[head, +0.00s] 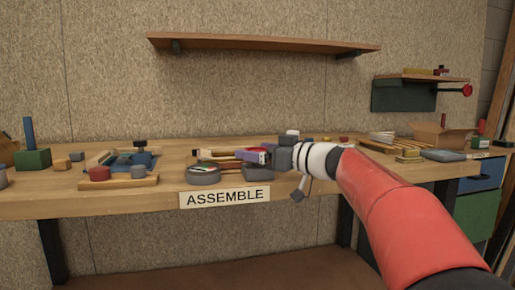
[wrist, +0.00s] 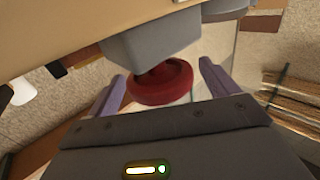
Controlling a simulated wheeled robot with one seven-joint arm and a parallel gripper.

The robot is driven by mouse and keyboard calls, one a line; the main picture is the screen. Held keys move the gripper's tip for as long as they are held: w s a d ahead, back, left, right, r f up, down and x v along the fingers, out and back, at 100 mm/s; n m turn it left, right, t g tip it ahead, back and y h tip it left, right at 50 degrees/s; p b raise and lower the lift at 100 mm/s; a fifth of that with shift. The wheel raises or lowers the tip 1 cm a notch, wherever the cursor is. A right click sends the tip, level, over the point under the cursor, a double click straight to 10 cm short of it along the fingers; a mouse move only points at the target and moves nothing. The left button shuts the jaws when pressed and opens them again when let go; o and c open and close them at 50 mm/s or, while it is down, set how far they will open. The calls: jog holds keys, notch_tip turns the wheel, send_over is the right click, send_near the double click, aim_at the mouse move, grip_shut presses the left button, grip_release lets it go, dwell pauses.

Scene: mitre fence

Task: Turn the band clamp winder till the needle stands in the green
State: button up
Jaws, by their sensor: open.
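My gripper (head: 252,152) is at the middle of the bench, and its two purple fingers show in the head view. In the wrist view my gripper (wrist: 162,74) is open, one finger on each side of a red round knob (wrist: 160,84), which looks like the winder. Gaps show between knob and fingers. The knob sits against a grey block (wrist: 160,43). In the head view a grey rounded part (head: 203,175) and a small red and green patch beside my gripper look like part of the clamp. No needle can be made out.
The wooden bench (head: 120,204) bears an ASSEMBLE label (head: 225,197). A blue vise-like tool (head: 135,161) and a green block (head: 33,160) stand at left. A cardboard box (head: 443,136) and wood strips lie at right. A shelf (head: 265,43) hangs above.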

jog(key=shift+w+a, duration=0.15)
jog(key=shift+a, duration=0.1)
jog(key=c, duration=1)
jog(key=shift+f+b, duration=0.15)
jog(key=shift+b, duration=0.25)
